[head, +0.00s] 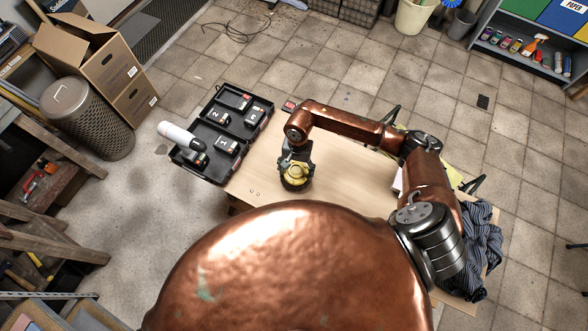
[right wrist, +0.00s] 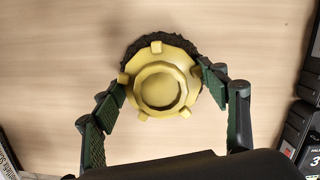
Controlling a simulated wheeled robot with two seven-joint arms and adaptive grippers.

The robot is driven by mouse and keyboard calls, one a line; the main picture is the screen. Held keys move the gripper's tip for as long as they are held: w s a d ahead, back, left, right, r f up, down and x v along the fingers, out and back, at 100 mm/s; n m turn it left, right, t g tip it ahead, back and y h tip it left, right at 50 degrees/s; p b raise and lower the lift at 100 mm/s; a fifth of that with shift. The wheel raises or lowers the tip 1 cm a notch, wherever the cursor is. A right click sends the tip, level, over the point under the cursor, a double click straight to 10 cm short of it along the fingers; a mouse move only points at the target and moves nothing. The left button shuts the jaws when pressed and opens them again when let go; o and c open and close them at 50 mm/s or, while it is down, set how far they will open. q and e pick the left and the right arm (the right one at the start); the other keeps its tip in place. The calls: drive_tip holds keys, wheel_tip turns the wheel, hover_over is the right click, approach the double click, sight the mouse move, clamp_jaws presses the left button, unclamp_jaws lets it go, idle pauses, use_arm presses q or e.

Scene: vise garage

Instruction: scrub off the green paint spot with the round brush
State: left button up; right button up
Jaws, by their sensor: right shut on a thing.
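The round brush (head: 295,183) has a yellow ribbed body and dark bristles. It sits on or just above the wooden table (head: 255,185); I cannot tell which. My right gripper (head: 296,163) is shut on it from above. In the right wrist view, the brush (right wrist: 163,86) lies between the two green-padded fingers of the gripper (right wrist: 165,84), with dark bristles showing past its far rim. I see no green paint spot on the visible tabletop; the brush or my own body may hide it. My left gripper is not in view.
An open black case (head: 222,128) with numbered packs lies at the table's left, a white cylindrical object (head: 180,135) by its edge. A striped cloth (head: 481,250) lies at the right. The tabletop around the brush is bare. A perforated bin (head: 86,118) stands at left.

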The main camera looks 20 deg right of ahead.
drive_tip(key=shift+s+a, duration=0.2)
drive_tip(key=shift+a, duration=0.15)
drive_tip(key=shift+s+a+r, duration=0.1)
drive_tip(key=shift+r, duration=0.2)
drive_tip(key=shift+p, duration=0.4)
wheel_tip(320, 180, up, 2)
drive_tip(key=shift+r+p, duration=0.15)
drive_tip(key=shift+p, duration=0.3)
drive_tip(key=shift+r+p, duration=0.75)
drive_tip(key=shift+r, duration=1.1)
